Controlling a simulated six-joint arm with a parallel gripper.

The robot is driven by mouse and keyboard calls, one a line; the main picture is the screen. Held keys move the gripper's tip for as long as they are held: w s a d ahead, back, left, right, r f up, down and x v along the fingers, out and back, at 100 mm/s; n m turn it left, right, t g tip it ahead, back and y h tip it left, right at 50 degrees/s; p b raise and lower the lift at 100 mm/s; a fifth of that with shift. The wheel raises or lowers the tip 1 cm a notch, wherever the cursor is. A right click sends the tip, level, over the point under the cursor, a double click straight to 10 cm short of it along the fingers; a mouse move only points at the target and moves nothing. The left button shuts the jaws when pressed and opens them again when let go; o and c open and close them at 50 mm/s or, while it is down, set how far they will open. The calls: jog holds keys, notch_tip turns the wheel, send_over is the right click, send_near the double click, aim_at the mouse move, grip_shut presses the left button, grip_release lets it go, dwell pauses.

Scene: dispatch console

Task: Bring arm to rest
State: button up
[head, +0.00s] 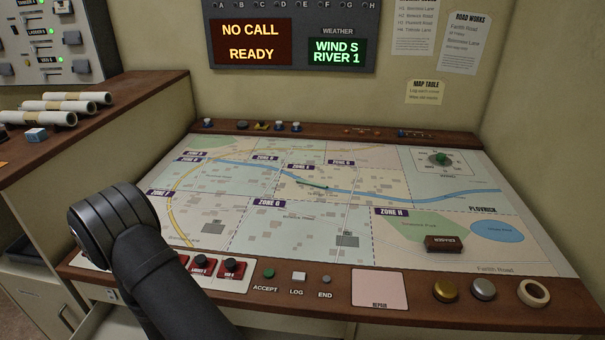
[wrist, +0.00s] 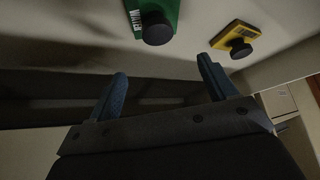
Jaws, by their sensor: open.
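My arm (head: 150,245) rises at the lower left of the head view, bent over the front edge of the map table (head: 410,295). My gripper is hidden in the head view. In the wrist view my gripper (wrist: 162,82) shows two blue fingertips, apart with nothing between them. Beyond the fingertips are a green block with a black knob (wrist: 155,25) and a yellow block with a black knob (wrist: 238,42), both on a pale surface. The fingers appear apart from both blocks.
The map carries a brown block (head: 444,244) and a green strip (head: 312,184). Red blocks with black knobs (head: 229,267) sit by my arm at the front edge. A tape roll (head: 534,292) lies front right. A side counter (head: 85,125) with rolled papers (head: 65,106) stands left.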

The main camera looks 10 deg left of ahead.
dwell(0.4)
jog(key=shift+r, duration=0.55)
jog(key=v, duration=1.2)
jog(key=x, duration=1.3)
jog(key=shift+s+d+f, duration=0.2)
jog(key=shift+d+f, duration=0.05)
jog(key=shift+f, duration=0.1)
notch_tip(320, 180, up, 11)
jog(key=s+a+r+n+g+y, duration=0.2)
jog(key=a+r+n, duration=0.4)
jog(key=a, duration=0.6)
jog(key=shift+s+r+g, duration=0.45)
jog(key=shift+s+g, duration=0.15)
jog(key=shift+s, duration=0.2)
jog(key=shift+a, duration=0.1)
jog(key=o, duration=0.5)
